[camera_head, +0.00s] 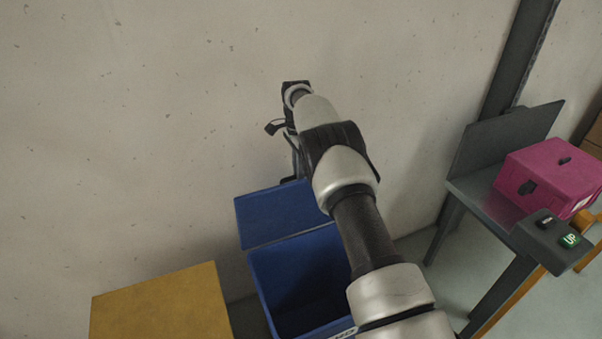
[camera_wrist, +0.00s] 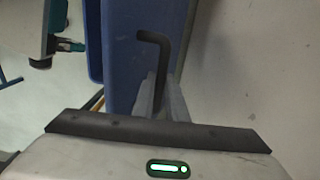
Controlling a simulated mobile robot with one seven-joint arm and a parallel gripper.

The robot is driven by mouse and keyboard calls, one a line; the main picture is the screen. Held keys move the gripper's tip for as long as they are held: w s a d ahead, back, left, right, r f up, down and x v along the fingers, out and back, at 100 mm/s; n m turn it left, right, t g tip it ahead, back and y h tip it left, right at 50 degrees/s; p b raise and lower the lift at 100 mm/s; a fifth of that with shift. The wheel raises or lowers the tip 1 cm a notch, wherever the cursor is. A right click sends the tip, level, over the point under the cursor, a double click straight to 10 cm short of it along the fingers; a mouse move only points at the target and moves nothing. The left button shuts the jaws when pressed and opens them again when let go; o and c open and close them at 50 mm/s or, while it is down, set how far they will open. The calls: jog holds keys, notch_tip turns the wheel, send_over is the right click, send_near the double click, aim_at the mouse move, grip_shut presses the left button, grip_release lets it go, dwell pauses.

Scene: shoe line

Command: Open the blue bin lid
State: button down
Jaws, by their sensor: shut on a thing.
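The blue bin (camera_head: 262,287) stands on the floor with its dark inside showing from above. Its blue lid (camera_head: 272,214) is raised off the opening and leans back on the wall side. In the wrist view a blue panel, which looks like the lid (camera_wrist: 122,75), lies beyond my gripper (camera_wrist: 163,92). The fingers are shut on a black bent handle (camera_wrist: 154,38) whose hooked end sticks out past them. In the head view my arm hides the right part of the lid and bin, and the finger contact is not clear.
A yellow-brown box top (camera_head: 160,305) is left of the bin. To the right stands a grey bench (camera_head: 470,187) with a magenta box (camera_head: 548,178) and a button panel (camera_head: 556,240). A speckled wall (camera_head: 130,130) rises close behind the bin and my arm.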

jog(key=shift+s+a+f, duration=0.1)
jog(key=shift+s+f, duration=0.05)
jog(key=shift+f, duration=0.45)
jog(key=c, duration=2)
grip_release()
jog(key=shift+o, duration=1.2)
jog(key=shift+w+f, duration=0.1)
jog(key=shift+w, duration=0.1)
notch_tip(320, 180, up, 12)
jog(key=p, duration=0.7)
jog(key=shift+w+r, duration=0.25)
jog(key=shift+w, duration=0.1)
jog(key=shift+a, duration=0.1)
